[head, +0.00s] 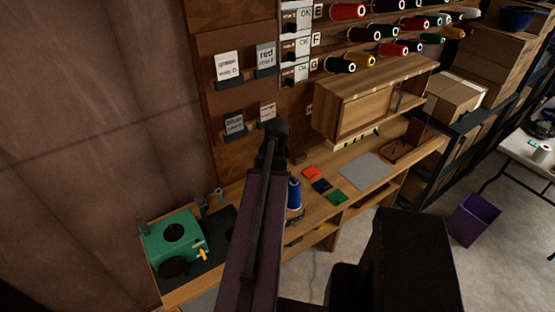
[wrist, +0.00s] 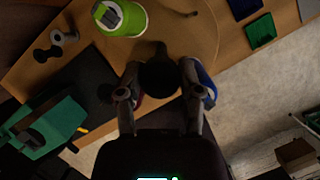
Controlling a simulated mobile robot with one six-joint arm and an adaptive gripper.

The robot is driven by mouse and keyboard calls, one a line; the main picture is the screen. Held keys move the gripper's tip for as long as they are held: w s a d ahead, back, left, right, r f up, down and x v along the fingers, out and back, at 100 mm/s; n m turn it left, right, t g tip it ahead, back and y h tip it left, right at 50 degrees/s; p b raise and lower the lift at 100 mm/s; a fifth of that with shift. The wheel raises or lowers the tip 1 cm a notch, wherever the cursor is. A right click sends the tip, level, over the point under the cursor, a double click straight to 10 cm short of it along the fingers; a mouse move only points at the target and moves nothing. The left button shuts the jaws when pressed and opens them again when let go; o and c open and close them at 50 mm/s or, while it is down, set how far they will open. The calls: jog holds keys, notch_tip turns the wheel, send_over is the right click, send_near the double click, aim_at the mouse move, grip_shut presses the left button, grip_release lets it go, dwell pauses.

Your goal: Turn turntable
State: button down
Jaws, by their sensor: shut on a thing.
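The turntable (wrist: 200,35) is a round wooden disc on the bench, partly visible in the wrist view. A lime-green spool (wrist: 120,16) stands on it near the top. My gripper (wrist: 159,72) has its fingers on either side of a dark rounded knob-like piece (wrist: 158,78) at the disc's near part and is shut on it. A blue spool (wrist: 207,82) shows behind the right finger, and a bit of red shows behind the left. The blue spool also stands upright in the head view (head: 294,193). My arm hides most of the turntable and my gripper there.
A green machine (head: 170,240) stands on the bench's left end, also in the wrist view (wrist: 45,125). A small grey spool-like part (wrist: 62,37) lies left of the disc. A wooden cabinet (head: 365,105) stands behind.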

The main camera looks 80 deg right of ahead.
jog(key=shift+w, duration=0.1)
jog(key=shift+c, duration=1.3)
grip_release()
